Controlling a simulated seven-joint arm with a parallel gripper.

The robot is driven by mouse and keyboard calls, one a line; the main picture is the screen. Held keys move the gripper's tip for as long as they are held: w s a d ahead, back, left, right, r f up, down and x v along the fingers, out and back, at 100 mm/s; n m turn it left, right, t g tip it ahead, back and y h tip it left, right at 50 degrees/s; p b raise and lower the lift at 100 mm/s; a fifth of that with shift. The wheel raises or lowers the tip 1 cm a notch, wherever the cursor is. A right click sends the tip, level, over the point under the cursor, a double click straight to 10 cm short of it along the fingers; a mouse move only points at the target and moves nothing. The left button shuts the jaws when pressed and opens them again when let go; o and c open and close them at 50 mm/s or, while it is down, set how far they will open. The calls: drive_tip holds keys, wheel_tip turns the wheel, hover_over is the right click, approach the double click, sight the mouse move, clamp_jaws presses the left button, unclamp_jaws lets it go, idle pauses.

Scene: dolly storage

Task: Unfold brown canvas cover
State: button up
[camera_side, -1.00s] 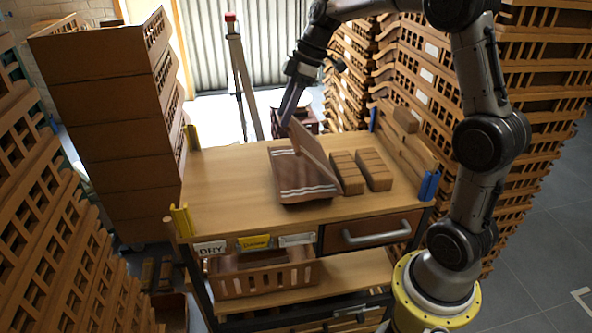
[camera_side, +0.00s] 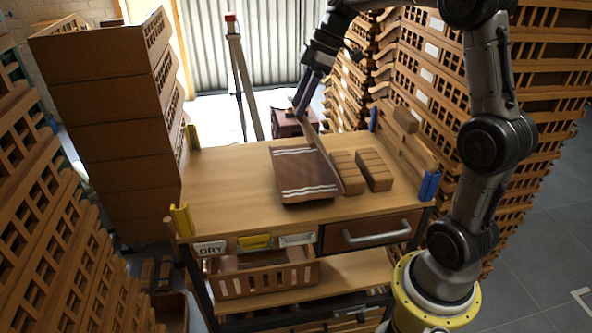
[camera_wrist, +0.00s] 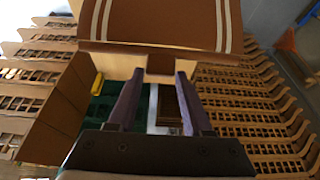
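The brown canvas cover (camera_side: 303,173) lies on the wooden workbench (camera_side: 232,190), with white stripes at its far and near ends. A thin panel, seen nearly edge-on, rises from its right side (camera_side: 324,154). My gripper (camera_side: 299,112) is at the raised upper end of this panel, above the bench's back. In the wrist view the striped cover (camera_wrist: 160,22) fills the top. My gripper's fingers (camera_wrist: 160,72) stand a little apart, and a small brown tab sits between their tips at a tan edge. They seem closed on this tab; the exact contact is small.
Two brown slatted blocks (camera_side: 360,171) stand just right of the cover. Yellow and blue posts (camera_side: 181,219) mark the bench corners. Tall stacks of brown crates (camera_side: 100,120) rise on both sides. The bench's left part is clear. A slatted crate (camera_side: 262,276) stands on the shelf below.

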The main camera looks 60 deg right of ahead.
drive_tip(key=shift+s+d+r, duration=0.4)
drive_tip(key=shift+s+d, duration=0.15)
drive_tip(key=shift+d, duration=0.05)
drive_tip(key=shift+s+d+r, duration=0.25)
drive_tip(key=shift+s+d, duration=0.4)
drive_tip(key=shift+s+d+r, duration=0.25)
drive_tip(key=shift+s+d, duration=0.4)
drive_tip(key=shift+s+d+r, duration=0.15)
drive_tip(key=shift+s+d, duration=1.25)
drive_tip(key=shift+s+d+f, duration=0.2)
drive_tip(key=shift+s+d, duration=1.15)
